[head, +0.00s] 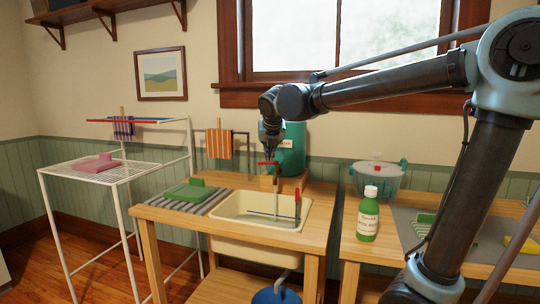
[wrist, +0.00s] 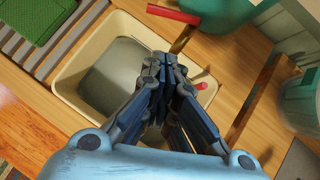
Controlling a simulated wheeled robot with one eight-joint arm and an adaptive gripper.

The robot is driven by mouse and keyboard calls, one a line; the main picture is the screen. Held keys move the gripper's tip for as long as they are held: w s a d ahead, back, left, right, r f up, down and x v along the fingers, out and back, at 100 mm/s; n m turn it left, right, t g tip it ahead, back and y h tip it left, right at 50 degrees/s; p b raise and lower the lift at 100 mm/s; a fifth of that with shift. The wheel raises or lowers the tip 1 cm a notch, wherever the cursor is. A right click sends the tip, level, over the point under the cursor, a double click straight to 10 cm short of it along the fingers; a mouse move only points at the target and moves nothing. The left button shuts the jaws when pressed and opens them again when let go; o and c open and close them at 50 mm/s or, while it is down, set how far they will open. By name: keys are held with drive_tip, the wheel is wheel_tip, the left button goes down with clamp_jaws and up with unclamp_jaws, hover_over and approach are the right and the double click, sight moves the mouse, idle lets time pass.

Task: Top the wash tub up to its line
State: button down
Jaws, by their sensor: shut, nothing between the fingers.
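The cream wash tub (head: 232,226) is set into a wooden stand. A thin dark blue line shows inside it, and a grey surface lies in it in the wrist view (wrist: 112,80); I cannot tell the water level against the line. A green container (head: 292,150) stands behind the tub, with a red bar (head: 268,163) at its front, also in the wrist view (wrist: 173,13). My gripper (head: 268,152) is above the back of the tub, close to the red bar in the head view. In the wrist view my gripper (wrist: 165,80) is shut and empty, its fingers hiding part of the tub.
A red-topped upright piece (head: 298,195) stands at the tub's right edge. A green block (head: 190,191) lies on the ribbed board at left. A green bottle (head: 368,215) and a lidded pot (head: 377,180) stand on the right table. A white drying rack (head: 128,230) stands left.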

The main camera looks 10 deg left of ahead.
sight(267, 163)
drive_tip(key=x, duration=0.6)
drive_tip(key=w+x, duration=0.1)
drive_tip(key=x, duration=0.2)
drive_tip(key=shift+a+r, duration=0.15)
drive_tip(key=shift+r, duration=0.25)
drive_tip(key=shift+w+a+f, duration=0.1)
drive_tip(key=shift+w+a, duration=0.1)
drive_tip(key=shift+w, duration=0.25)
drive_tip(key=shift+w+a+f, duration=0.1)
drive_tip(key=shift+w+a, duration=0.05)
drive_tip(key=shift+w, duration=0.3)
